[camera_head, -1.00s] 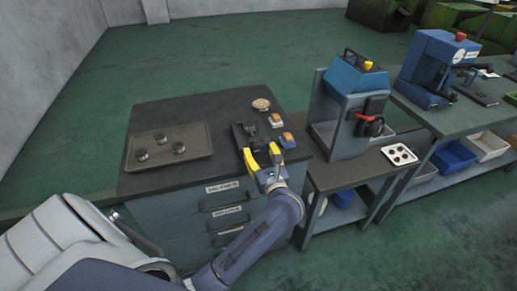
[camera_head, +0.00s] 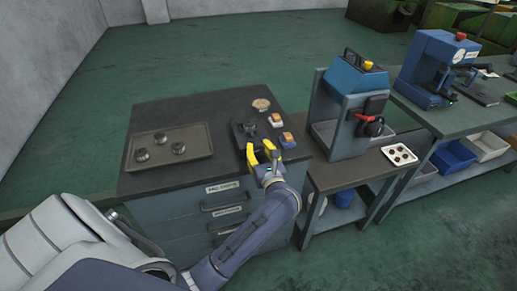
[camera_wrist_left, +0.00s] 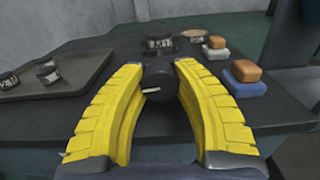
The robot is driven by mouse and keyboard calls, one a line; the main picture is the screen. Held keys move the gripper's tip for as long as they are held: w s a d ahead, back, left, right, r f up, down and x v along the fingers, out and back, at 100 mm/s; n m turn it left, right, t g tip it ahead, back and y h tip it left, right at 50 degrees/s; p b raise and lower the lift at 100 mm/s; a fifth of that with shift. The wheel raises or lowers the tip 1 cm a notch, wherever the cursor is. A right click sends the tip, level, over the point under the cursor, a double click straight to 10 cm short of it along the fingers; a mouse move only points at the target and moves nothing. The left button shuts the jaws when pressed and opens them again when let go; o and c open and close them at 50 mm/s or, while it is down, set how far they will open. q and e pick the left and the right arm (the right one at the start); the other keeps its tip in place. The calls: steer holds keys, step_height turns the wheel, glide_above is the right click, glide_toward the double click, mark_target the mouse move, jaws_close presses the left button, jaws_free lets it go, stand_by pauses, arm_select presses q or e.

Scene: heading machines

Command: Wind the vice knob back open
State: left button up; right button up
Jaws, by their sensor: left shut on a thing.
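The small dark vice (camera_head: 244,129) stands on the dark cabinet top, near its front right part; it also shows at the top of the left wrist view (camera_wrist_left: 160,44). Its round black knob (camera_wrist_left: 158,88) with a pale mark faces my left wrist camera. My left gripper (camera_head: 260,149) has yellow fingers and reaches the knob from the front edge of the cabinet. In the left wrist view the fingertips (camera_wrist_left: 160,72) sit on both sides of the knob, shut on it. In the head view the fingers hide the knob. My right gripper is not in view.
A tray (camera_head: 205,139) with several dark round parts lies on the left. Two orange-topped blocks, one on a white base (camera_head: 277,123) and one on a blue base (camera_head: 288,143), sit right of the vice. A blue press (camera_head: 352,88) stands further right.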

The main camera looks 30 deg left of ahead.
arm_select(q)
jaws_close()
steer(key=shift+n, duration=0.4)
steer(key=n, duration=0.3)
steer(key=shift+f, duration=0.1)
steer(key=n, duration=0.4)
steer(key=shift+n, duration=0.3)
steer(key=n, duration=0.4)
steer(key=shift+d, duration=0.1)
steer(key=n, duration=0.4)
steer(key=shift+w, duration=0.1)
steer(key=shift+n, duration=0.5)
steer(key=o, duration=0.9)
jaws_free()
